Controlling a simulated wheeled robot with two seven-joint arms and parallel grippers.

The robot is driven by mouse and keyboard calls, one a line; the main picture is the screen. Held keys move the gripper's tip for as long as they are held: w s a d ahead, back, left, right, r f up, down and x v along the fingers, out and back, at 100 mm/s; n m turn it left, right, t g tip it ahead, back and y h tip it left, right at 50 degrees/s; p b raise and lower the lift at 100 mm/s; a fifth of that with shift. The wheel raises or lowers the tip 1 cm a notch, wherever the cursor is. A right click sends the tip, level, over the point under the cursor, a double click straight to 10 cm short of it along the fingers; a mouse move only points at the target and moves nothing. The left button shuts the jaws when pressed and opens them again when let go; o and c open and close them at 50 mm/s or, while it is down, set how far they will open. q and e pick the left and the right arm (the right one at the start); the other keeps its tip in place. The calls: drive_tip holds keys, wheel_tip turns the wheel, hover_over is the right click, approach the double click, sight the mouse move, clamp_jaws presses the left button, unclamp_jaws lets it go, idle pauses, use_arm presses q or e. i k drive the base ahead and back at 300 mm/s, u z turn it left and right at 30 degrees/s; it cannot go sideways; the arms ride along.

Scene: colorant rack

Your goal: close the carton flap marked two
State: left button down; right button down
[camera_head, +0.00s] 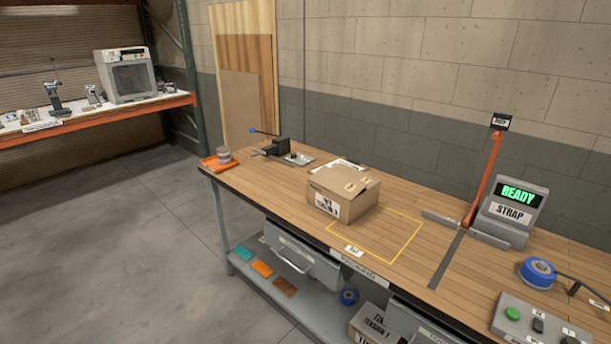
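A brown cardboard carton (362,205) stands on the wooden workbench (400,255), at the back left corner of a yellow outlined rectangle (408,243). Its top looks mostly flat, with small pale marks on it that are too small to read. A white label with dark print (327,204) is on its left front face. I cannot tell which flap is marked two, or how far any flap stands open. Neither of my grippers is in view.
A dark clamp-like tool (285,148) and an orange cloth (217,162) lie left of the carton. A strapping station with a READY display (518,195), blue tape roll (537,272) and button box (535,322) are at right. Bench inside the yellow outline is mostly clear.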

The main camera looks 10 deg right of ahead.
sight(346, 186)
drive_tip(key=i, duration=0.75)
drive_tip(key=z, duration=1.9)
